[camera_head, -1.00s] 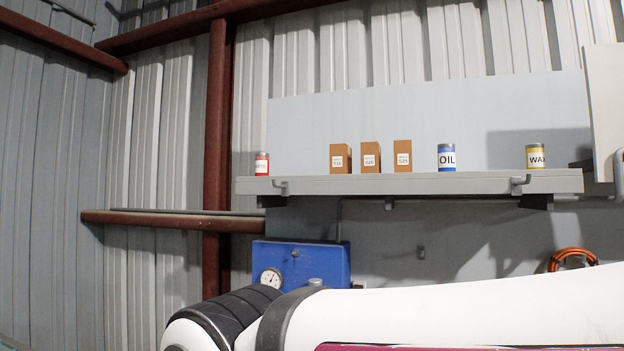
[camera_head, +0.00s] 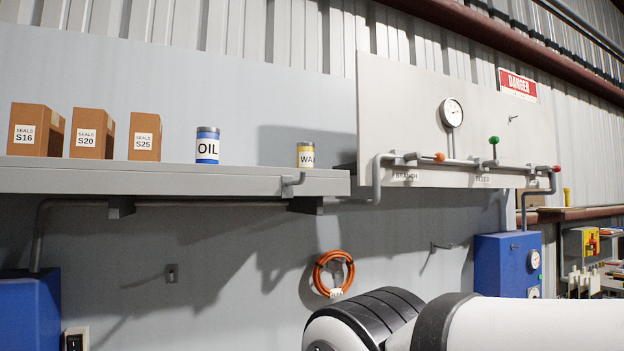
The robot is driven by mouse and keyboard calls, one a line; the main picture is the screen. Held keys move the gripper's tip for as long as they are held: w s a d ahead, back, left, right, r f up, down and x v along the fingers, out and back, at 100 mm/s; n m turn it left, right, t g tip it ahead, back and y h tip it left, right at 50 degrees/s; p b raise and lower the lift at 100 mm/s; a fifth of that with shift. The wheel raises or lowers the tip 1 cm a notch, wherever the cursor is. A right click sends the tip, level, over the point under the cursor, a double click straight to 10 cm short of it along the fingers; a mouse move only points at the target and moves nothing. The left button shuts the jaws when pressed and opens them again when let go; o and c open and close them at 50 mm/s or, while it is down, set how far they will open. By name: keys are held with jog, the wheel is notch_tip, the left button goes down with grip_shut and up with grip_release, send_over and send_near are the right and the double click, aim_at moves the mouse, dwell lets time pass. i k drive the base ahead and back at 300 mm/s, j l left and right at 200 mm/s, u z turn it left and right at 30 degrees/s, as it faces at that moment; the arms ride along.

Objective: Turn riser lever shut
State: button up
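A pipe runs along a pale panel (camera_head: 480,95) on the wall at the upper right. Along it are an orange knob (camera_head: 439,157) by the label BRANCH, a green knob (camera_head: 493,140) on an upright stem near the label BLEED, and a red knob (camera_head: 557,169) at the right end. No label reading riser is legible, so I cannot tell which one is the riser lever. A round gauge (camera_head: 451,112) sits above the pipe. My white arm crosses the bottom right, well below the panel. My gripper is out of view.
A grey shelf (camera_head: 160,180) at the left holds brown seal boxes (camera_head: 86,134), an OIL can (camera_head: 207,146) and a WAX can (camera_head: 306,155). An orange coil (camera_head: 333,273) hangs below. A blue unit (camera_head: 507,262) with gauges stands under the panel.

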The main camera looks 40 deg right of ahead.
aim_at(556, 169)
jog(key=l+z, duration=0.1)
jog(key=z, duration=2.25)
jog(key=i+l+u, duration=0.1)
jog(key=i+l, duration=0.95)
jog(key=i, duration=0.2)
jog(key=i+l, duration=1.15)
jog(key=i+j+u, duration=0.05)
jog(key=i, duration=0.05)
